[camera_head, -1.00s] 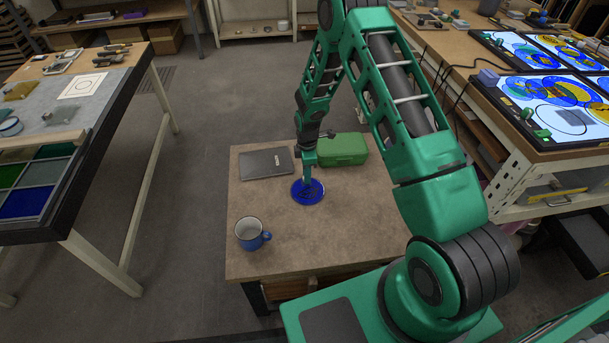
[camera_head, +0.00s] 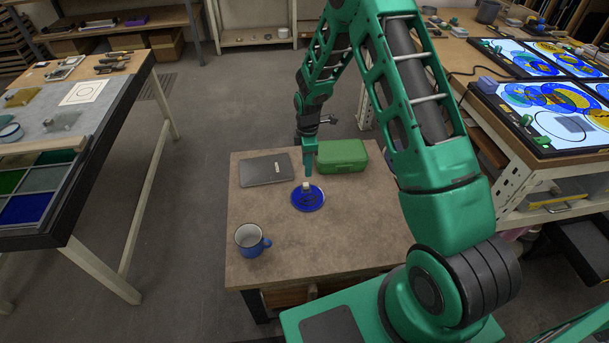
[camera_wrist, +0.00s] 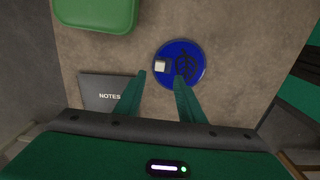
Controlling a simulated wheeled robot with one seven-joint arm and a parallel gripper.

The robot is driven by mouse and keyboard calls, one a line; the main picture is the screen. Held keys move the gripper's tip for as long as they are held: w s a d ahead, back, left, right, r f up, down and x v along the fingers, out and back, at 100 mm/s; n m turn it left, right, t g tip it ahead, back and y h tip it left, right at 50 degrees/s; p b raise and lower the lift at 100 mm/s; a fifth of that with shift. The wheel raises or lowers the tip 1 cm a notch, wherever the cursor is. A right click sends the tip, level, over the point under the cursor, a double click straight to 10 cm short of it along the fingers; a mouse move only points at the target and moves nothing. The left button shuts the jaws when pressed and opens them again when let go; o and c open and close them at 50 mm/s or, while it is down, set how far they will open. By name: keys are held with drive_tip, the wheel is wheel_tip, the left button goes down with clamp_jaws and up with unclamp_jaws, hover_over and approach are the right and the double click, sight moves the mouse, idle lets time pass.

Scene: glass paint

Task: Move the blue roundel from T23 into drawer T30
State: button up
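The blue roundel (camera_head: 308,198) lies flat on the small brown table (camera_head: 335,235). It has a small pale block on it and dark markings, and it also shows in the wrist view (camera_wrist: 189,71). My gripper (camera_head: 308,176) hangs just above the roundel, apart from it. In the wrist view my gripper (camera_wrist: 160,75) has its two fingers spread with nothing between them, and the left part of the roundel lies past the tips. A wooden drawer front (camera_head: 288,296) shows under the near edge of the table. No T23 or T30 label is readable.
A dark notebook (camera_head: 266,170) and a green case (camera_head: 342,156) stand behind the roundel. A blue and white mug (camera_head: 250,240) stands front left. The table's right front is bare. Workbenches with glass (camera_head: 22,208) and lit panels (camera_head: 550,112) flank it.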

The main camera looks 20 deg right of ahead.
drive_tip(key=shift+r, duration=1.65)
